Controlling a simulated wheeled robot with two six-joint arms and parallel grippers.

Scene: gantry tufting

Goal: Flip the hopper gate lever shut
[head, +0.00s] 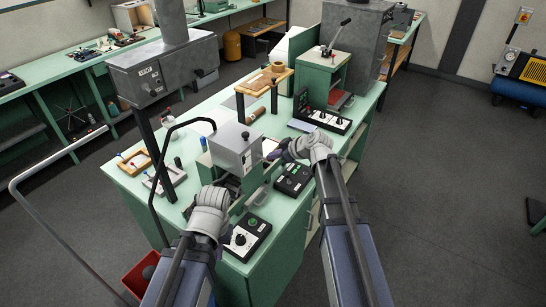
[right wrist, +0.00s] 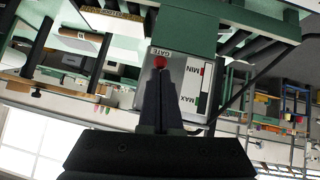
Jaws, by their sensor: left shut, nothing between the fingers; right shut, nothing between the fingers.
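The grey hopper box (head: 232,142) stands on the green bench in the head view. The knob is near the MIN mark. My right gripper (right wrist: 160,88) is shut and empty, its tips just below the knob in the picture; I cannot tell whether they touch. In the head view my right gripper (head: 275,154) is close to the hopper's right side. My left gripper (head: 230,185) is shut and empty in front of the hopper, fingertips partly hidden.
A black control box (head: 292,179) and another (head: 247,238) sit along the bench's right edge. A black bent tube (head: 160,150) rises left of the hopper. A grey machine (head: 165,70) stands behind. Open floor (head: 440,190) lies to the right.

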